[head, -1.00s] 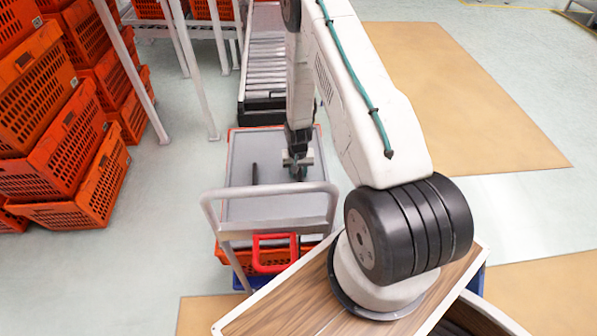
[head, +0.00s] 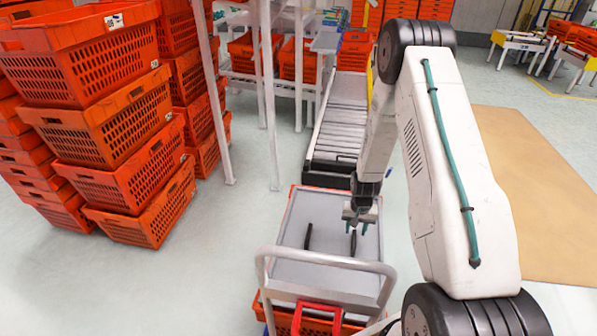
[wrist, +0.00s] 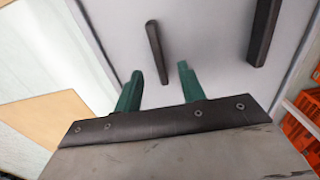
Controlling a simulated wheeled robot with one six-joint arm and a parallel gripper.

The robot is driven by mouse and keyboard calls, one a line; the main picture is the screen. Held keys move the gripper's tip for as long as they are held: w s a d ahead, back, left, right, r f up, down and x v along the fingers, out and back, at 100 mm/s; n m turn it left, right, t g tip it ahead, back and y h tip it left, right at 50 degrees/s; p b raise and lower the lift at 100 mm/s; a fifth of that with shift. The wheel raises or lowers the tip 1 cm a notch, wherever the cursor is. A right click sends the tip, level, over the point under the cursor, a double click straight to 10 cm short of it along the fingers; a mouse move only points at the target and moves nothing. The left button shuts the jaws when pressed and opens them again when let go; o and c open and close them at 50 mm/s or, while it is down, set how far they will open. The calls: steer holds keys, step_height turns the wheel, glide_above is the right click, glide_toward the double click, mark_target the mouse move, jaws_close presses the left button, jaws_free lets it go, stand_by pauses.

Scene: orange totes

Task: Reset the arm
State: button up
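My gripper (head: 358,226) hangs over the grey top of a cart (head: 295,215). In the wrist view its two green fingers (wrist: 160,70) are spread apart with nothing held between them. One dark bar (head: 353,243) lies on the cart top just below the gripper; in the wrist view this bar (wrist: 156,48) points in between the fingertips, apart from them. A second dark bar (head: 308,236) lies to its left in the head view; it shows at the upper right of the wrist view (wrist: 264,30).
The cart has a grey push handle (head: 325,260) at the near side. A roller conveyor (head: 340,125) stands behind it. Stacked orange totes (head: 115,135) fill the left, beside white rack posts (head: 213,90). The floor at right (head: 530,190) is open.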

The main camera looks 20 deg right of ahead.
steer(key=shift+g+y, duration=0.4)
steer(key=shift+g, duration=0.4)
steer(key=s, duration=0.1)
steer(key=s+a, duration=0.1)
steer(key=s, duration=0.2)
steer(key=shift+a, duration=0.35)
steer(key=s+a+r+n+g, duration=0.1)
steer(key=s+a+r, duration=0.2)
steer(key=r, duration=0.7)
steer(key=s+a+r+n, duration=0.1)
steer(key=s+a+r, duration=0.2)
steer(key=r, duration=0.7)
steer(key=s+a+r+n+g, duration=0.1)
steer(key=s+a+r+n, duration=0.2)
steer(key=r, duration=0.7)
steer(key=s+a+r+n+t, duration=0.1)
steer(key=s+a+r+t, duration=0.1)
steer(key=s+a+r, duration=0.2)
steer(key=s+a+r+t, duration=0.3)
steer(key=s+r, duration=0.7)
steer(key=r, duration=0.4)
steer(key=shift+s+a+n+h, duration=0.35)
steer(key=shift+a+n+h, duration=0.05)
steer(key=shift+a, duration=0.2)
